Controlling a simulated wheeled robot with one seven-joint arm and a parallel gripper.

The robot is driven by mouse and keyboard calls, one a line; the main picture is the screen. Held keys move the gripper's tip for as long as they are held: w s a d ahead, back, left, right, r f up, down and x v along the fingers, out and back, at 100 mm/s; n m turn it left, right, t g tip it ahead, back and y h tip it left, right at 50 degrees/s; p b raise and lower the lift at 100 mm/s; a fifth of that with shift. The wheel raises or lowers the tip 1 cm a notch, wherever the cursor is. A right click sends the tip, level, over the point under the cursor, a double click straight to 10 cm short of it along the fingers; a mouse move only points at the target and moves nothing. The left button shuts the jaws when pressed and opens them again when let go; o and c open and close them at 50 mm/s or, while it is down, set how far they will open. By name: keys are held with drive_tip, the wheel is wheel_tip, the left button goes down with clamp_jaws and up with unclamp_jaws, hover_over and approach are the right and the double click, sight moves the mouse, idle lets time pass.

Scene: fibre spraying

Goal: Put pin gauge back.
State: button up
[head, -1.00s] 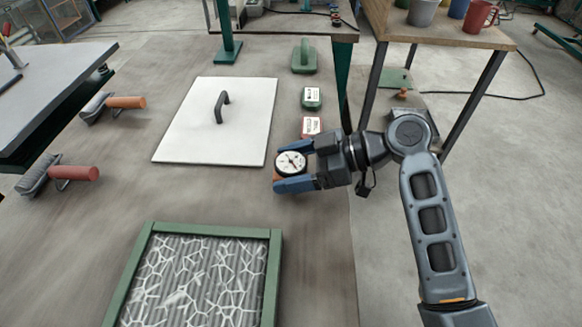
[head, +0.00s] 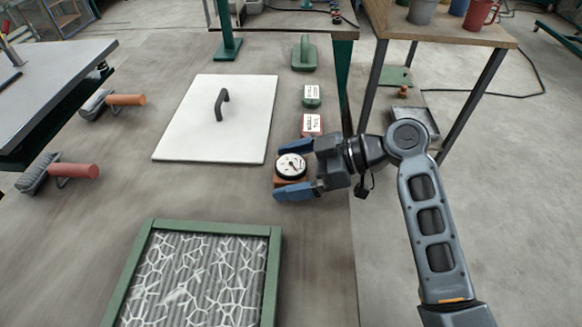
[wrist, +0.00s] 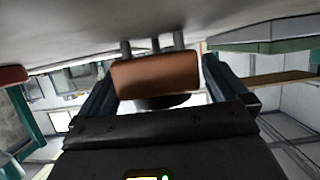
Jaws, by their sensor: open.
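The pin gauge (head: 291,166) has a round white dial on a brown block. It is on the table near its right edge, dial up. In the wrist view its brown block (wrist: 157,76) shows with several short metal pins pointing towards the grey table surface; whether the pins touch it I cannot tell. My gripper (head: 284,170) reaches in from the right with its blue fingers open, one on each side of the gauge. In the wrist view a gap shows between the block and the right-hand finger.
A red labelled box (head: 312,124) stands just behind the gauge, with a green labelled box (head: 312,95) and a green-handled tool (head: 304,55) beyond. A white board with a handle (head: 240,120) lies left. A green frame (head: 275,265) around white fibres is in front.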

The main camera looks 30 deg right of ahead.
drive_tip(key=shift+r, duration=0.25)
drive_tip(key=b+v, duration=0.1)
drive_tip(key=v, duration=1.1)
drive_tip(key=shift+f, duration=0.2)
